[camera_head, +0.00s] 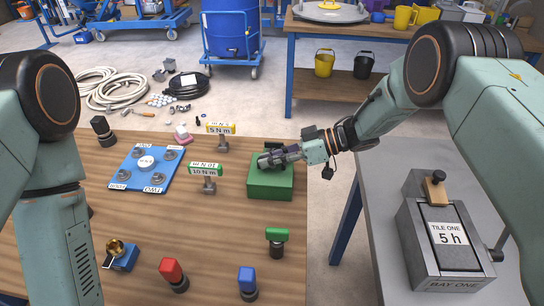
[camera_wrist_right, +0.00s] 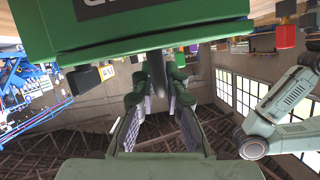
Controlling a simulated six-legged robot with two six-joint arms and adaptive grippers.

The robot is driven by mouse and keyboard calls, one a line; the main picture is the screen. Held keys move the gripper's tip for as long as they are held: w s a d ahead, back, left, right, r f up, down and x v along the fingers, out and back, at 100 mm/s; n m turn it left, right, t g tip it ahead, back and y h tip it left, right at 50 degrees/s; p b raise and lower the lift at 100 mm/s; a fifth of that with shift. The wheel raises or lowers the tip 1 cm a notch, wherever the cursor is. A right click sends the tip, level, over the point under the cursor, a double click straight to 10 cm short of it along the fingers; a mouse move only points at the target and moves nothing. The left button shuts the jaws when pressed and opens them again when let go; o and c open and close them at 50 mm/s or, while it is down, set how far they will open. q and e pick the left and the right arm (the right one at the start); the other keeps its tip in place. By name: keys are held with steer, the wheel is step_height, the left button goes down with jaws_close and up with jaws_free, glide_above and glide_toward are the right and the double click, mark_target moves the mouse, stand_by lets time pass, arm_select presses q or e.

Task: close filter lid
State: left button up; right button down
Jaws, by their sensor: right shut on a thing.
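A green box (camera_head: 271,192) stands on the wooden table, right of the middle in the head view. It is the likely filter, though I cannot read a filter label on it. Its green body fills the top of the wrist view (camera_wrist_right: 190,22). My right gripper (camera_head: 268,159) reaches in from the right over the box's far part. In the wrist view its fingers (camera_wrist_right: 157,80) close around a dark upright handle (camera_wrist_right: 157,66) at the green body. The gripper hides much of the handle, and I cannot tell how far the lid is open. My left gripper is out of view.
A blue plate (camera_head: 148,166) with several grey knobs lies left of the box. A green-topped knob (camera_head: 277,238), a blue knob (camera_head: 247,281) and a red knob (camera_head: 172,272) stand in front. A grey unit marked BAY ONE (camera_head: 445,240) stands on the right table.

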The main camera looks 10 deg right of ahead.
steer(key=shift+s+a+f, duration=0.1)
steer(key=shift+s+f, duration=0.1)
steer(key=shift+s, duration=0.05)
steer(key=c, duration=1.5)
jaws_free()
steer(key=shift+o, duration=0.5)
steer(key=shift+w+r, duration=0.1)
steer(key=shift+w, duration=0.05)
steer(key=shift+r, duration=0.15)
